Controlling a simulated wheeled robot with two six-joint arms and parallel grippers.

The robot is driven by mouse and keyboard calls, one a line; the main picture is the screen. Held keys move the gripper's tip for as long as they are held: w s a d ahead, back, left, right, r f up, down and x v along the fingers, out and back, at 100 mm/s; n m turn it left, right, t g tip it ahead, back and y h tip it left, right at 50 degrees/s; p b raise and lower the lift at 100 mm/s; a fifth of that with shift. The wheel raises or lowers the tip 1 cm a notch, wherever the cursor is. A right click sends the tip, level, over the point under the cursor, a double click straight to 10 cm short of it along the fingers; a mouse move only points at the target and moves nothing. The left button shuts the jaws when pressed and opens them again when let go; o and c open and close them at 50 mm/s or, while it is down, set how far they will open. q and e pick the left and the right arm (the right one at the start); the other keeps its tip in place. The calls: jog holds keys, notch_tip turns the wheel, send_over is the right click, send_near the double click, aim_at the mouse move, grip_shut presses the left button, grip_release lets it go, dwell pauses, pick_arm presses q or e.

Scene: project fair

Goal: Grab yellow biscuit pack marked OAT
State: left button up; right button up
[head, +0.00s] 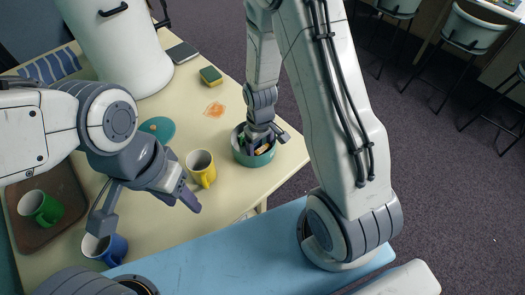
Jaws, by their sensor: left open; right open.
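A green round tin (254,159) stands near the right edge of the cream table. Small packs lie inside it; an orange-yellow one (263,149) shows between my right gripper's fingers. No OAT marking is readable, so I cannot tell if it is the named pack. My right gripper (261,142) points down into the tin, open; its fingers partly hide the contents. I cannot tell whether they touch the pack. My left gripper (146,210) is open and empty above the table, between the yellow mug (202,172) and the blue mug (105,249).
A brown tray (66,190) with a green mug (41,208) is at left. A teal disc (158,129), a sponge (211,76), an orange stain (215,109), a dark notebook (182,52) and a large white container (118,45) are further back. Chairs (472,32) stand far right.

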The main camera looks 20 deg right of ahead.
jog(key=c, duration=1)
